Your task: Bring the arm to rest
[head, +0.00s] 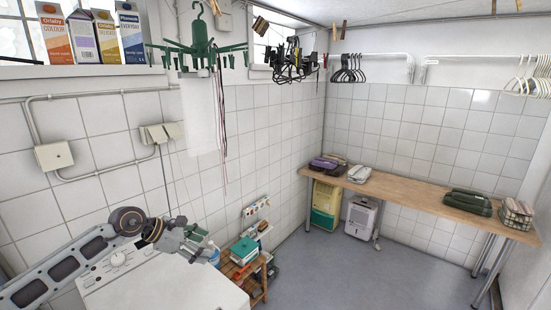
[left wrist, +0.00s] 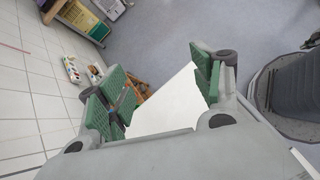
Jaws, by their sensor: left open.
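My left gripper (head: 192,241) is at the lower left of the head view, above the right part of a white washing machine top (head: 150,285). Its arm comes in from the left edge. In the left wrist view the gripper (left wrist: 163,88) has its two green-padded fingers spread wide apart. Nothing is between them; the white machine top (left wrist: 170,105) shows beyond the gap. My right gripper does not show in either view.
A wooden shelf (head: 258,290) with boxes and a bottle (head: 214,256) stands right of the machine. A green hanging dryer (head: 200,48) hangs above.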

